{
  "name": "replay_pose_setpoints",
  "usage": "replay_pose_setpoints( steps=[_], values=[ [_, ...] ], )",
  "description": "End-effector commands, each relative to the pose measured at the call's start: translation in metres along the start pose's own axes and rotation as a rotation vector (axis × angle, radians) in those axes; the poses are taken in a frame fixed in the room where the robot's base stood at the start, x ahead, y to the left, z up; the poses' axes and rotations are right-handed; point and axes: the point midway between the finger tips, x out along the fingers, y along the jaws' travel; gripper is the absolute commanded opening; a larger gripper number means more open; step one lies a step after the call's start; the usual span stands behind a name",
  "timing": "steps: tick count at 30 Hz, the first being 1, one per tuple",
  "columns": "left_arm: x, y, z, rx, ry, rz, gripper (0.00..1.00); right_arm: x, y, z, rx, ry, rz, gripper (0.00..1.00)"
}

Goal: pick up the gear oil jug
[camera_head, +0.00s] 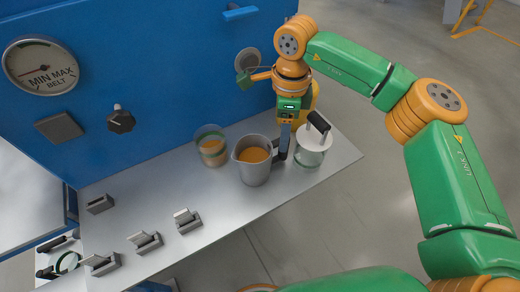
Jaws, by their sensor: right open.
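The gear oil jug appears to be the grey metal jug (255,172) with amber liquid, standing upright on the metal shelf (210,208). Its spout faces left and its handle side faces right. My right gripper (283,152) is open and points down at the jug's right side, by the handle. The dark finger overlaps the handle in the picture, so I cannot tell whether they touch. My left gripper is not in view.
A clear glass (211,150) with amber contents stands left of the jug. A clear jar (312,152) with a white lid and dark handle stands close on the right. Several small lever switches (145,241) line the shelf's front left. A blue panel (160,70) rises behind.

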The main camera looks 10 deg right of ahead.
Motion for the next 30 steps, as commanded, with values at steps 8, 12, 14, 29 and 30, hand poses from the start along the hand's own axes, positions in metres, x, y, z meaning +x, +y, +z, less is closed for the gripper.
replay_pose_setpoints(
  steps=[8,12,14,29,30],
  values=[
    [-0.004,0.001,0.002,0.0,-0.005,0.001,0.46,0.048,0.001,0.0,-0.001,0.0,0.004,0.65],
    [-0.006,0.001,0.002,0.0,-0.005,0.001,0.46,0.075,0.001,0.0,0.0,-0.001,0.004,0.65],
    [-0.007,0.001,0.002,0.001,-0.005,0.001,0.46,0.081,0.001,0.0,0.0,-0.001,0.002,0.65],
    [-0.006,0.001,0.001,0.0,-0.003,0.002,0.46,0.083,0.0,0.001,-0.001,-0.003,0.0,0.0],
    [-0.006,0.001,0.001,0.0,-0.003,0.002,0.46,0.083,0.0,0.001,-0.001,-0.003,0.0,0.0]
  ],
)
